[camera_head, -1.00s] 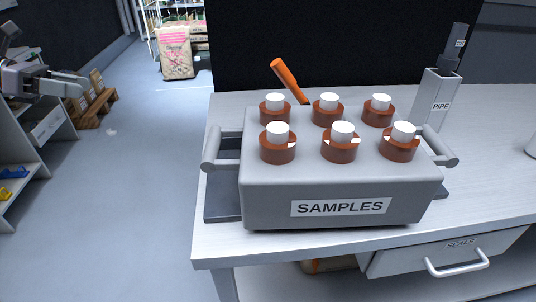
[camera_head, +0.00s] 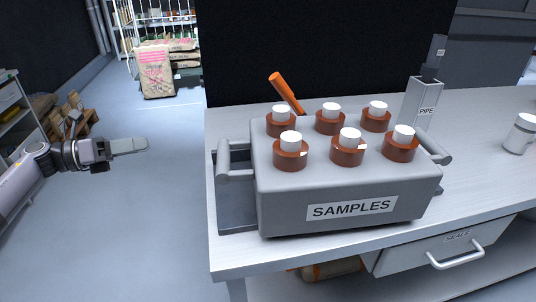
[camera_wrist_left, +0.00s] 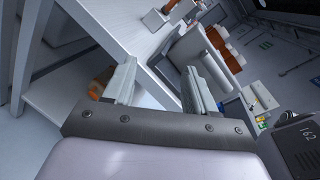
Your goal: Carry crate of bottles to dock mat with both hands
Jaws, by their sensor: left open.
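The grey crate (camera_head: 290,208), labelled SAMPLES, stands on the white bench and holds several brown bottles with white caps (camera_head: 347,150). It has a grey bar handle at each end, the left handle (camera_head: 236,174) and the right handle (camera_head: 432,148). My left gripper (camera_head: 146,145) is left of the bench, over the floor, apart from the crate. In the left wrist view its fingers (camera_wrist_left: 157,85) are spread and empty, with the crate (camera_wrist_left: 187,55) beyond them. My right gripper is not in view.
An orange-handled tool (camera_head: 284,91) is behind the crate. A PIPE holder (camera_head: 423,104) stands behind its right end, and a white jar (camera_head: 521,134) is farther right. The bench (camera_head: 480,170) has a SEALS drawer (camera_head: 440,253). Open floor (camera_head: 120,230) lies left of the bench.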

